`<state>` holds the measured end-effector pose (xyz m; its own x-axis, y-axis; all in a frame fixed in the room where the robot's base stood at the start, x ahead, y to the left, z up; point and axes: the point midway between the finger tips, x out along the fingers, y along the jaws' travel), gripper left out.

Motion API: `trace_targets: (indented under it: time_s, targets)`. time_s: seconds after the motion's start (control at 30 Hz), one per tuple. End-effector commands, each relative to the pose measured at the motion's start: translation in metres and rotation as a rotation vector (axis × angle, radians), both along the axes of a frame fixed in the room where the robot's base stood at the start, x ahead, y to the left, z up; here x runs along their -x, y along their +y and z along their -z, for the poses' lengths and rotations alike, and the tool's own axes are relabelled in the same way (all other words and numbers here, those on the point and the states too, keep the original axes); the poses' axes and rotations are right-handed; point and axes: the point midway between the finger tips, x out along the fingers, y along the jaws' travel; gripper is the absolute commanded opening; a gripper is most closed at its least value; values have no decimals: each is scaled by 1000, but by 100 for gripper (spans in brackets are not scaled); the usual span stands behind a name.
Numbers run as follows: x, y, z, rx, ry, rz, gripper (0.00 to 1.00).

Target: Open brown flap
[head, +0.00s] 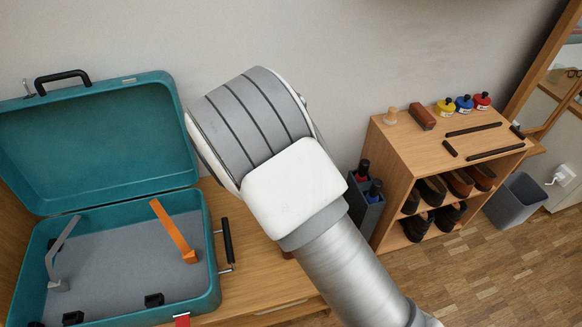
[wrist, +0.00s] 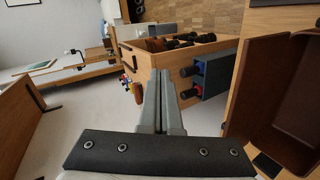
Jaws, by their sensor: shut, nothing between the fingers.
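My gripper (wrist: 160,76) is shut and empty in the wrist view, its grey fingers together and pointing towards the wooden shoe rack. A brown box-like thing (wrist: 262,85) with a hollow inside stands at the right of the wrist view, apart from my fingers. It may carry the brown flap, but I cannot tell which part is the flap. In the head view my arm covers the middle, and the gripper is hidden. Only a small dark brown bit (head: 287,254) shows beside my arm there.
An open teal case (head: 215,250) stands on the wooden top (head: 245,285) at left, with a grey and an orange strip inside. The shoe rack (head: 390,145) is at right with bottles on top. A grey holder (head: 362,210) stands beside it, and a grey bin (head: 515,200) farther right.

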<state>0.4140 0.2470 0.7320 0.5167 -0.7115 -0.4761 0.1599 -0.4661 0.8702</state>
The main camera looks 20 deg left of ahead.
Motion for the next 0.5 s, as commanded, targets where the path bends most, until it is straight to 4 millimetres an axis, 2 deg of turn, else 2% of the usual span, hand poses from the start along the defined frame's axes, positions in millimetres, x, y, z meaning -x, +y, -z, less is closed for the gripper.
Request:
trace_targets:
  time_s: [0.17, 0.3, 0.4, 0.5]
  targets:
    - [13, 60, 17, 166, -93, -301, 0]
    - [32, 112, 36, 265, -204, -526, 0]
    - [50, 145, 48, 316, -276, -672, 0]
    - [65, 169, 58, 347, -327, -779, 0]
